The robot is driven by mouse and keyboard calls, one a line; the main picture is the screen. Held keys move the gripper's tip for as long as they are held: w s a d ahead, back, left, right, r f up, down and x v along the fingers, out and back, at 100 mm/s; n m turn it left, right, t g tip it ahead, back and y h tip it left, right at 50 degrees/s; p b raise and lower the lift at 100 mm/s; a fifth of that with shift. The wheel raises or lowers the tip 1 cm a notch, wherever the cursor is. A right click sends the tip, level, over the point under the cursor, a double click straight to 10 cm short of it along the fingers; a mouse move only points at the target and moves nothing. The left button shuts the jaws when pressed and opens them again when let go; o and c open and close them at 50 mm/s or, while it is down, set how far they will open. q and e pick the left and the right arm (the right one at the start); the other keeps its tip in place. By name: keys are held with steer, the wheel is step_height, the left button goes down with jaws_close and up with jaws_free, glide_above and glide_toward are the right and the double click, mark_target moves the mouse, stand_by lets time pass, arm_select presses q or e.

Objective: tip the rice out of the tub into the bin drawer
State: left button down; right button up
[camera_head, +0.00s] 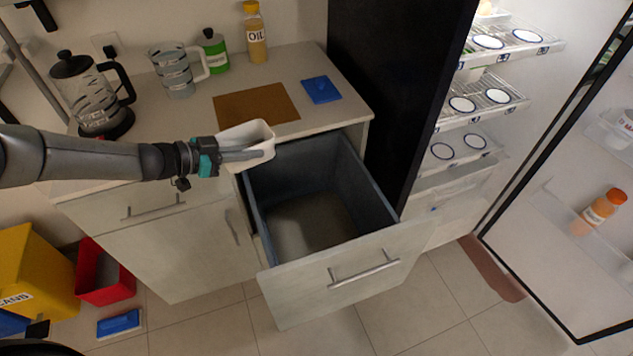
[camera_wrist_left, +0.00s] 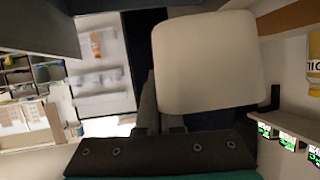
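My left gripper (camera_head: 262,154) is shut on a white tub (camera_head: 246,133), with a finger along its near side. The tub is held above the counter's front edge, by the back left corner of the open bin drawer (camera_head: 300,281). It looks tilted in the head view, but its contents cannot be made out. In the left wrist view the tub (camera_wrist_left: 207,62) shows as a plain pale face beyond the gripper (camera_wrist_left: 160,122). The drawer holds a deep grey bin (camera_head: 373,187); its brownish floor shows no clear rice. My right gripper is not in view.
On the counter stand a French press (camera_head: 90,95), a measuring jug (camera_head: 176,70), a green bottle (camera_head: 213,52) and an oil bottle (camera_head: 254,35). A brown mat (camera_head: 255,104) and a blue item (camera_head: 321,90) lie there. An open fridge (camera_head: 470,130) stands right of the drawer.

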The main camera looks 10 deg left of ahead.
arm_select(q)
steer(key=shift+s+a, duration=0.1)
steer(key=shift+a, duration=0.55)
steer(key=shift+d, duration=0.1)
steer(key=shift+s+d+f+m+y, duration=0.15)
steer(key=shift+d+m+y, duration=0.15)
steer(key=shift+d+y, duration=0.1)
step_height(320, 180, down, 7)
steer(key=d+m+y+b, duration=0.2)
steer(key=b, duration=0.5)
steer(key=shift+s+d+r+m+t+y+p, duration=0.25)
steer(key=shift+d+r+m+y+p, duration=0.45)
steer(key=shift+p, duration=1.9)
steer(key=shift+s+d+r+m+y+p, duration=0.35)
steer(key=shift+d+y+p, duration=0.4)
steer(key=shift+p, duration=1.8)
steer(key=shift+s+d+r+m+t+y+p, duration=0.2)
steer(key=shift+d+r+m+y+p, duration=0.55)
steer(key=shift+p, duration=1.85)
